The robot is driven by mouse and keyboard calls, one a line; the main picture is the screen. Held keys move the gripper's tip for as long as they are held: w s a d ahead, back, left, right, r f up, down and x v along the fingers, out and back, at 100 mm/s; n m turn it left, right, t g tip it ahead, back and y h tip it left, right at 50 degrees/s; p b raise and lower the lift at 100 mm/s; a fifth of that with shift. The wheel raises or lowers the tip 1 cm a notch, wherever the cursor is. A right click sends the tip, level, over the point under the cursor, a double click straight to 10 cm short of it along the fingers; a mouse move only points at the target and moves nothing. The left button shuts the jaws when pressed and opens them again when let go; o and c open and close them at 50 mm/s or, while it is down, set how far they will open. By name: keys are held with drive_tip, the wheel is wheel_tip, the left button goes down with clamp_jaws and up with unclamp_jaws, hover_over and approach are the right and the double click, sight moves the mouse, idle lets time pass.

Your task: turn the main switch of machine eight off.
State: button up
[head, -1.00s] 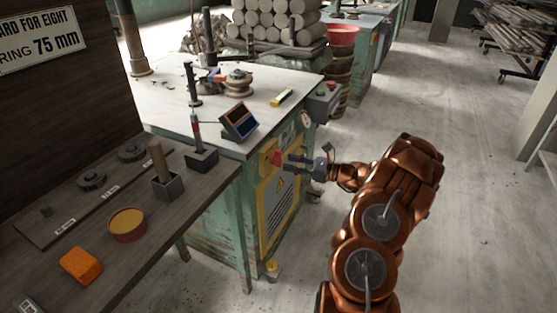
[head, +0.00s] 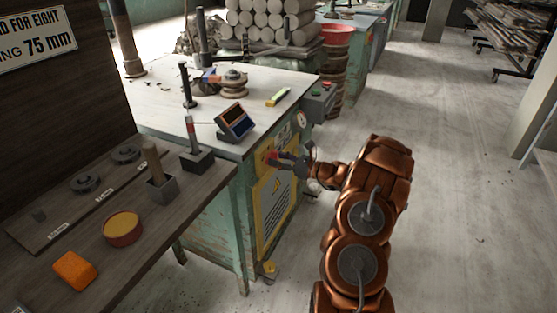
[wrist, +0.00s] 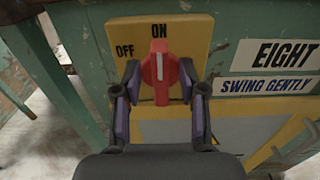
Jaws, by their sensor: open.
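The main switch (wrist: 160,72) is a red knob on a yellow plate (wrist: 193,38) lettered ON at the top and OFF at the left. Its white mark points up at ON. A sign EIGHT (wrist: 284,54) is beside it. My gripper (wrist: 160,88) is open, with one finger on each side of the knob; I cannot tell whether they touch it. In the head view, my gripper (head: 287,163) is at the front of the green machine (head: 216,222), and the red switch (head: 272,157) shows just left of the fingers.
A control box (head: 320,100) with buttons and a gauge (head: 301,120) are above my gripper. A wooden shelf (head: 75,215) with a round tin (head: 122,228) and an orange block (head: 75,270) is at the left.

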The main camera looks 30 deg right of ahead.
clamp_jaws()
idle(0.4)
drive_tip(key=shift+n+b, duration=0.3)
drive_tip(key=shift+b, duration=0.05)
drive_tip(key=n+b, duration=0.4)
drive_tip(key=f+n+b, duration=0.1)
drive_tip(key=n+b, duration=0.3)
drive_tip(key=b, duration=0.1)
drive_tip(key=a+n+b, duration=0.1)
drive_tip(key=n+b, duration=0.3)
drive_tip(key=b, duration=0.1)
drive_tip(key=shift+s+f, duration=0.15)
drive_tip(key=shift+s, duration=0.1)
drive_tip(key=n+b, duration=0.3)
drive_tip(key=b, duration=0.1)
drive_tip(key=shift+d+f+n, duration=0.1)
drive_tip(key=shift+n, duration=0.2)
drive_tip(key=shift+n+b, duration=0.9)
drive_tip(key=shift+b, duration=0.4)
